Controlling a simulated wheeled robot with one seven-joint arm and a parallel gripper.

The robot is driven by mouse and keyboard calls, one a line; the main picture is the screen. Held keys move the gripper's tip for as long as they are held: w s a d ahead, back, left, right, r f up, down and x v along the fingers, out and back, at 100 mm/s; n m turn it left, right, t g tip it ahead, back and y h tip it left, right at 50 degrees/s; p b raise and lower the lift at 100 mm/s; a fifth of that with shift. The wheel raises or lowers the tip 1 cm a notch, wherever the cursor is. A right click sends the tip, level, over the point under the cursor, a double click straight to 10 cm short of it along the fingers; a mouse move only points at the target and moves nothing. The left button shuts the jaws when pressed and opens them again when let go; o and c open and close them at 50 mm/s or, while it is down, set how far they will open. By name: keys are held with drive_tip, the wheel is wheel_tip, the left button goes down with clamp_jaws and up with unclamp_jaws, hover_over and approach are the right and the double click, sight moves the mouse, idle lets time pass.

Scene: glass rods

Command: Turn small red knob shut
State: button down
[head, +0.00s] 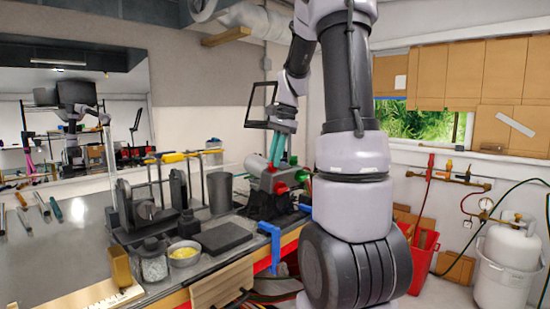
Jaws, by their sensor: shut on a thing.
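My gripper (274,165) reaches down from above on teal fingers. It is shut at the top of the burner, where a small bit of red shows by the fingertips. This looks like the small red knob, mostly hidden by the fingers. How far the knob is turned cannot be seen.
A dark slab (222,237), a yellow-filled bowl (184,253) and a glass jar (153,263) stand on the bench left of the burner. A blue clamp (270,240) hangs at the front edge. A white gas cylinder (508,260) and red bin (422,260) stand right.

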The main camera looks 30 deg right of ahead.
drive_tip(key=shift+s+f+m, duration=0.1)
drive_tip(key=shift+f+m, duration=0.05)
drive_tip(key=shift+m, duration=0.35)
drive_tip(key=c, duration=0.9)
unclamp_jaws()
drive_tip(key=shift+d+r, duration=0.1)
drive_tip(key=shift+r, duration=0.4)
drive_tip(key=v, duration=1)
